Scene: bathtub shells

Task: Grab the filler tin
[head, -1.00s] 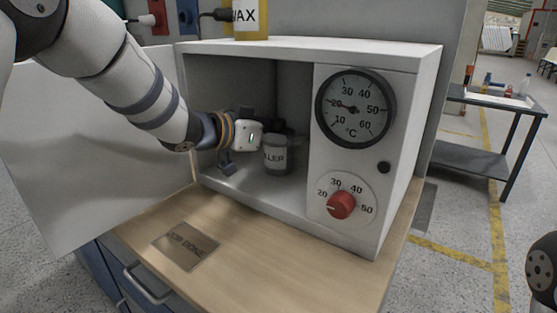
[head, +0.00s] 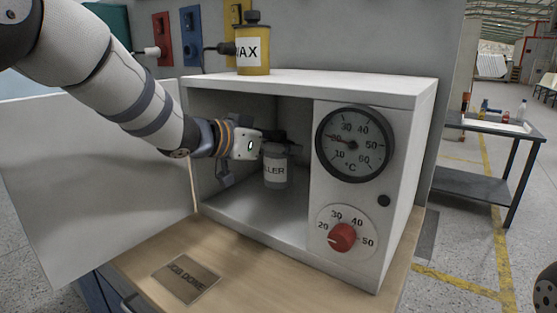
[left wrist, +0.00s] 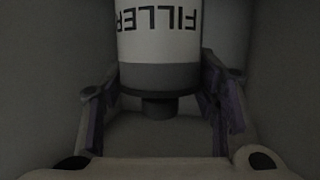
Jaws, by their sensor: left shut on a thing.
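The filler tin (head: 275,170) is a small grey tin with a pale label, partly reading "LLER" in the head view. It is inside the open white cabinet (head: 300,86), raised above the cabinet floor. My left gripper (head: 270,146) reaches in from the left and is shut on the tin near its top. In the left wrist view the tin (left wrist: 158,45) appears upside down between the two fingers, with "FILLER" on its label. My right gripper is not in view.
The cabinet's door (head: 95,180) stands open at left. A temperature gauge (head: 355,142) and red knob (head: 342,237) are on its right front. A yellow wax tin (head: 253,50) stands on top. A "JOB DONE" plate (head: 186,279) lies on the wooden bench (head: 245,275).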

